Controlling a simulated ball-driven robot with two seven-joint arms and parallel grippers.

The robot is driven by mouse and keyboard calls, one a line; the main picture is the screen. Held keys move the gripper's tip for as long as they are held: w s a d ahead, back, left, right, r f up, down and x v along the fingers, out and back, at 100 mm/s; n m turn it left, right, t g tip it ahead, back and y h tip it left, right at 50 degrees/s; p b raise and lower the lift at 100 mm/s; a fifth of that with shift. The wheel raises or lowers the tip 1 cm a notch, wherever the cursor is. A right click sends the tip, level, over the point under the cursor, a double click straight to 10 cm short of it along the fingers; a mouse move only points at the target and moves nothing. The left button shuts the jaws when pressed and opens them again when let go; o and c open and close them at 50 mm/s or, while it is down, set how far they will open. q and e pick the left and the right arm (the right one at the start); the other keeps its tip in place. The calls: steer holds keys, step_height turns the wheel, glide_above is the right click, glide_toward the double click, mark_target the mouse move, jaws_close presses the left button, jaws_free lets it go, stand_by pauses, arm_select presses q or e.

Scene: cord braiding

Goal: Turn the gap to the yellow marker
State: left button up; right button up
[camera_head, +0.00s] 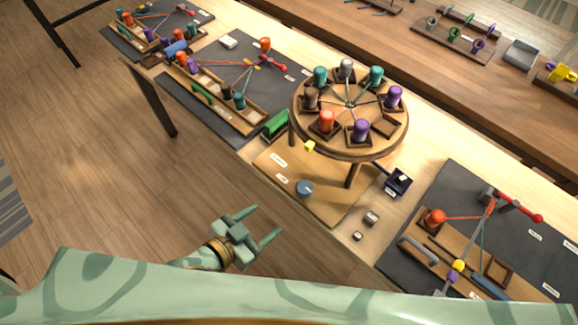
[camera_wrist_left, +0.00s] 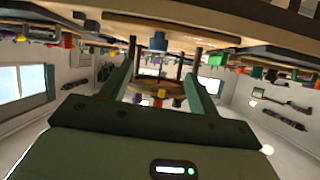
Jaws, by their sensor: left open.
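A round wooden braiding disk (camera_head: 352,106) stands on legs above a wooden base board (camera_head: 325,192). Several bobbins sit around its rim, including an orange one (camera_head: 326,122), two purple ones, two teal ones, a grey one and a brown one. The empty slot, the gap (camera_head: 386,125), is at the front right, between the purple bobbins. The yellow marker (camera_head: 310,146) is at the disk's front left edge, near the orange bobbin. My left gripper (camera_head: 264,221) is open and empty, apart from the disk and in front of the board. The wrist view shows its spread fingers (camera_wrist_left: 163,60).
A blue knob (camera_head: 304,188) is on the base board. A dark box (camera_head: 398,181) and small grey blocks (camera_head: 371,218) lie to its right. Dark mats with bobbin racks lie left (camera_head: 215,100) and right (camera_head: 437,217). Open floor lies left of my gripper.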

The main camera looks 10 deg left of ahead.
arm_select(q)
steer(key=r, duration=0.1)
steer(key=b, duration=0.1)
glide_toward(303, 188)
steer(key=shift+n, duration=0.4)
steer(key=b+x, duration=0.2)
steer(key=x, duration=0.7)
steer(key=shift+d+f+b, duration=0.1)
steer(key=shift+f+b, duration=0.1)
steer(key=shift+b, duration=0.1)
steer(key=shift+w+d+f, duration=0.2)
steer(key=shift+w+d, duration=0.15)
steer(key=shift+w, duration=0.15)
arm_select(e)
steer(key=f, duration=0.1)
steer(key=s+f, duration=0.1)
steer(key=f, duration=0.2)
steer(key=shift+s+d, duration=0.15)
steer(key=shift+s, duration=0.15)
arm_select(q)
steer(key=c, duration=1)
